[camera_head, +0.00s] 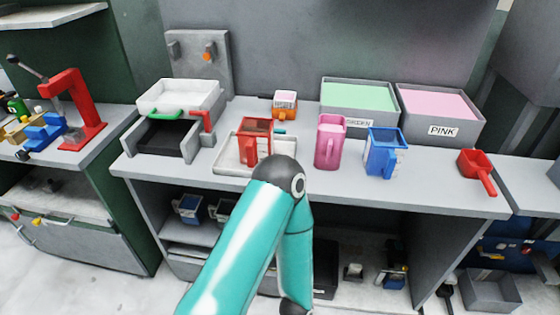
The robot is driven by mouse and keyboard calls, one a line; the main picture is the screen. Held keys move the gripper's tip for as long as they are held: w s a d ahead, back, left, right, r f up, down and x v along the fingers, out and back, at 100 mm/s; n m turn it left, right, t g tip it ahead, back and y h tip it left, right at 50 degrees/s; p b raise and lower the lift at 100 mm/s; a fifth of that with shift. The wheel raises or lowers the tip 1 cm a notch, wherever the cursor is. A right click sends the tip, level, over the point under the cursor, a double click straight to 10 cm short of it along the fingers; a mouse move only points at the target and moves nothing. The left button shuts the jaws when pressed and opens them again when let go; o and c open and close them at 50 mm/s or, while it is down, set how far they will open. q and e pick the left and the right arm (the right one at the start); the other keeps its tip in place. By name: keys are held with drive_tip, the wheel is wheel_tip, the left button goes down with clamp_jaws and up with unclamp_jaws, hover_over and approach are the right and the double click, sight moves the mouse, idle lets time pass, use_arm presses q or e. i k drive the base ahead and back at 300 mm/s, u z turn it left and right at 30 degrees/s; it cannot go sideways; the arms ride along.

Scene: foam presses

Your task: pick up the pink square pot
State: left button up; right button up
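The pink square pot (330,142) stands upright on the grey worktop, right of the middle of the head view. It is tall and has a handle on its front side. It stands between a red square pot (256,142) on the left and a blue square pot (384,152) on the right. One of my teal arms rises from the bottom, bends in front of the worktop edge and goes down again. No gripper shows in the view. The pink pot is not covered by the arm.
Behind the pots stand a bin of green material (360,97) and a bin of pink material labelled PINK (441,104). A white and black press (179,113) is at left. A red scoop-like pot (477,171) lies at right. Bare worktop (420,190) shows in front.

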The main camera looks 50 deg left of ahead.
sight(329, 146)
drive_tip(key=k, duration=0.75)
drive_tip(key=u, duration=1.1)
drive_tip(key=i, duration=0.95)
drive_tip(key=u, duration=0.1)
